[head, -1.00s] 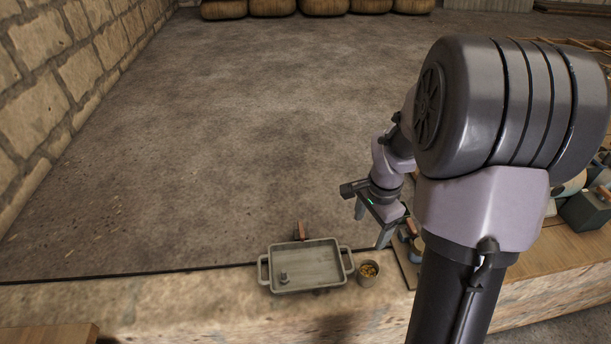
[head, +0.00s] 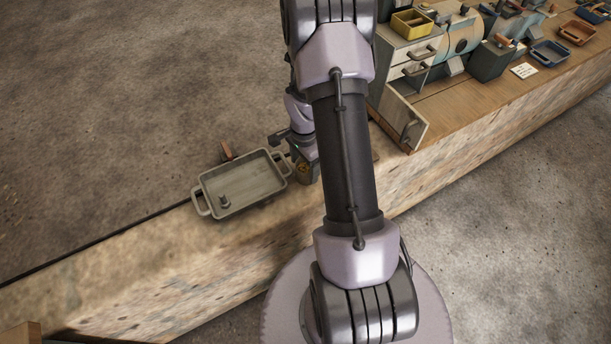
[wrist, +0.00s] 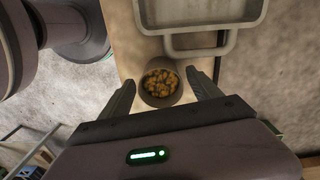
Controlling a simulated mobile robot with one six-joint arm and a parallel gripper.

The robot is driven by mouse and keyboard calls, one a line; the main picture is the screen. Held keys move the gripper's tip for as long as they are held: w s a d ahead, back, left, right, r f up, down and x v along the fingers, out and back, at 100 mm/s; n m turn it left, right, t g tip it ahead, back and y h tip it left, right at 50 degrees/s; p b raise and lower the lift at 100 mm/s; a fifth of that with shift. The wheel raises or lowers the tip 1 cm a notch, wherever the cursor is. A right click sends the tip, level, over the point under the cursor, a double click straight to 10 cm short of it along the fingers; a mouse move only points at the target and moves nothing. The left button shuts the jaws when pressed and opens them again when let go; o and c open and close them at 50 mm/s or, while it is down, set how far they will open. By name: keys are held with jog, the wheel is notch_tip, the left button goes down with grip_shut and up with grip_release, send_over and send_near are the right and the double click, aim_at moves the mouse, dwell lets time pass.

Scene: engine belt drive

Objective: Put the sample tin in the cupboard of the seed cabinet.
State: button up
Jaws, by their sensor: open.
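The sample tin (head: 303,169), a small round grey cup with yellow-brown bits inside, stands on the ledge beside the tray; it also shows in the wrist view (wrist: 160,88). My gripper (wrist: 161,79) is open, with one finger on each side of the tin; I cannot tell whether they touch it. In the head view the gripper (head: 305,166) is partly hidden by my arm. The seed cabinet (head: 416,52) stands on the wooden bench top at upper right, with drawers above and a low door (head: 406,122) that looks swung open. The cupboard inside is mostly hidden.
A grey two-handled tray (head: 242,184) holding a small metal piece (head: 224,201) lies left of the tin. A yellow bin (head: 411,23) sits on the cabinet. A dark green box (head: 489,60), a card (head: 524,71) and blue trays (head: 550,53) stand farther right.

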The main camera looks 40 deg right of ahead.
jog(key=shift+f, duration=0.6)
jog(key=shift+r, duration=0.15)
jog(key=shift+c, duration=0.4)
grip_shut()
jog(key=shift+r, duration=0.3)
notch_tip(320, 180, up, 4)
jog(key=p, duration=0.2)
jog(key=shift+s+f+p, duration=0.1)
jog(key=shift+f+p, duration=0.1)
jog(key=shift+p, duration=0.1)
jog(key=s+a+p, duration=0.2)
jog(key=s+a, duration=0.2)
jog(key=s, duration=1.1)
jog(key=w+a+r+n, duration=0.7)
jog(key=w+a+n, duration=0.2)
jog(key=w+a+r+n, duration=0.6)
jog(key=w+a+n, duration=0.3)
jog(key=w+n, duration=0.1)
jog(key=shift+w+a+r, duration=0.2)
jog(key=shift+a+r, duration=0.15)
jog(key=shift+a, duration=0.05)
